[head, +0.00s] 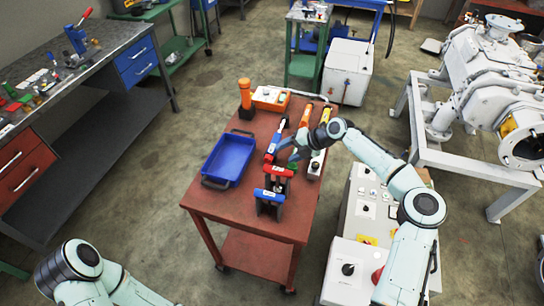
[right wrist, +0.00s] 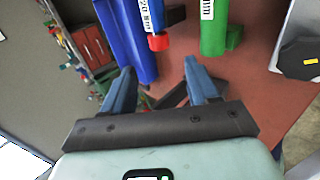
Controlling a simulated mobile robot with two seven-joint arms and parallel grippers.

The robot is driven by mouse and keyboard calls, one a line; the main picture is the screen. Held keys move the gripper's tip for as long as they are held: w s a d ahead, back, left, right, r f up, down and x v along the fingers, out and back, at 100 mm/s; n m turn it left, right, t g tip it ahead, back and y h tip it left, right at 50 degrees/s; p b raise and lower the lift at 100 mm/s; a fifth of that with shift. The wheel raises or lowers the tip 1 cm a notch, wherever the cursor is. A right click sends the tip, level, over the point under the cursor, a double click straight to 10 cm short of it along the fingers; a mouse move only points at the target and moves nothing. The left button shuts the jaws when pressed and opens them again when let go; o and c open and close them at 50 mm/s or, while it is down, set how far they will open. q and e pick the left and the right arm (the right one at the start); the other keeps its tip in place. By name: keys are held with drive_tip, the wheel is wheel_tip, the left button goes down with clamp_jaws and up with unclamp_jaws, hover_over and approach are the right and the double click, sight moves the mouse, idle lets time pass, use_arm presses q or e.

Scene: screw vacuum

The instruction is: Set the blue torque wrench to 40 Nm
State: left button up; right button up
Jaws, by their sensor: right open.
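The blue torque wrench (head: 274,143) lies on the red cart top, with a white label and a red end. In the right wrist view, its red end (right wrist: 158,43) lies just beyond my fingers. Its sideways label seems to read 20 Nm, but this is not certain. My right gripper (head: 290,149) is above the cart close to the wrench. Its two fingers are apart with nothing between them in the right wrist view (right wrist: 160,82). My left arm shows at the lower left, but its gripper is out of frame.
A green handle (right wrist: 214,30) lies right of the blue wrench. A blue tray (head: 229,158) sits at its left. Red and blue holders (head: 270,195) stand near the front. An orange cylinder (head: 245,93) and an orange-white device (head: 270,98) are at the back. The cart's front-left top is clear.

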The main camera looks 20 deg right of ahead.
sight(269, 157)
drive_tip(key=p+x, duration=0.1)
drive_tip(key=x, duration=0.7)
drive_tip(key=shift+w+a+f, duration=0.1)
drive_tip(key=shift+w+f, duration=0.05)
drive_tip(key=shift+w, duration=0.2)
use_arm(q)
drive_tip(key=shift+w+d+r, duration=0.1)
drive_tip(key=shift+w+r, duration=0.6)
drive_tip(key=shift+w, duration=0.35)
use_arm(e)
drive_tip(key=c, duration=1)
drive_tip(key=shift+c, duration=0.2)
drive_tip(key=h, duration=0.1)
drive_tip(key=g+h, duration=0.1)
drive_tip(key=shift+w+a+r+g+h, duration=0.2)
drive_tip(key=shift+a+r+g+h, duration=0.05)
drive_tip(key=shift+r+g+h, duration=0.15)
drive_tip(key=shift+w+a+g+h, duration=0.1)
drive_tip(key=shift+a+g+h, duration=0.1)
drive_tip(key=shift+g+h, duration=1)
drive_tip(key=shift+f+h, duration=0.1)
drive_tip(key=shift+h, duration=0.2)
